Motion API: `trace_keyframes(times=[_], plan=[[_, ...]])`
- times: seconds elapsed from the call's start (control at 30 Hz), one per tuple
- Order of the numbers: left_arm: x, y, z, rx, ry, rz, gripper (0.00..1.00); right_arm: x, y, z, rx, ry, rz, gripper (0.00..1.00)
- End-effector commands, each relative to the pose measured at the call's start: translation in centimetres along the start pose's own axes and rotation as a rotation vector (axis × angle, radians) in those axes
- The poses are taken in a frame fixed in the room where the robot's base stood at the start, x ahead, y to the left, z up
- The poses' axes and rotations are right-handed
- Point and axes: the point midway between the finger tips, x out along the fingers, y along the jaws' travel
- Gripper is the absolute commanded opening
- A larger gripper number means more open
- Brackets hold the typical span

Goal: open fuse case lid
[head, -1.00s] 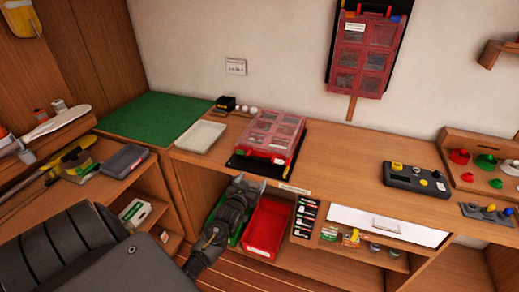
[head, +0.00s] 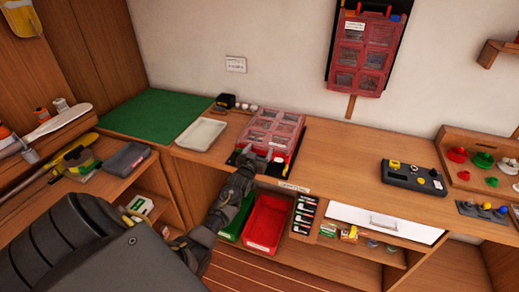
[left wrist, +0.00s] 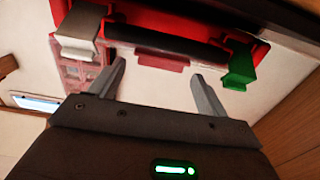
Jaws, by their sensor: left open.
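The fuse case (head: 274,127), red with a clear compartmented lid, lies on the desk on a dark mat. Its lid looks shut. My left gripper (head: 259,153) is open at the case's front edge, in front of part of it. In the left wrist view the case's red front (left wrist: 190,22) shows a dark handle bar (left wrist: 165,40), a pale latch (left wrist: 79,32) at left and a green latch (left wrist: 239,68) at right. The open, empty fingers (left wrist: 158,82) point towards the front between the latches. Contact cannot be told. My right gripper is not in view.
A white tray (head: 201,134) and a green mat (head: 155,121) lie left of the case. A similar red case (head: 366,50) hangs on the wall. A red bin (head: 266,222) stands below the desk. The desk right of the case is clear up to a dark control box (head: 413,178).

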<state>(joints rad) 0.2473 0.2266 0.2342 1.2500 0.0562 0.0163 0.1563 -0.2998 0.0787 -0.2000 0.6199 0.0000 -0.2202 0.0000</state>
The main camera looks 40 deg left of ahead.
Motion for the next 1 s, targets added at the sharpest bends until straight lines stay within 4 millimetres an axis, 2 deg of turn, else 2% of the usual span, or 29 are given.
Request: trace_keyframes(times=[0.2,0.47,0.9,0.93,1.0], plan=[[1.11,0.01,0.02,0.000,-0.001,0.000,0.76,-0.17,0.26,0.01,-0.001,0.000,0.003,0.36],[1.16,0.01,0.02,0.000,-0.001,0.000,0.76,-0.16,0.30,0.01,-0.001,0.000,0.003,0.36],[1.13,0.01,0.03,0.000,-0.001,0.000,0.19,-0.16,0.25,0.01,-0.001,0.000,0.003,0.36],[1.13,0.02,0.04,0.000,-0.001,0.000,0.15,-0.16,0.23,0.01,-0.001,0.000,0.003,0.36],[1.15,0.04,0.02,0.000,-0.001,0.001,0.13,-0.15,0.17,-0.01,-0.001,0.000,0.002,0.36]])
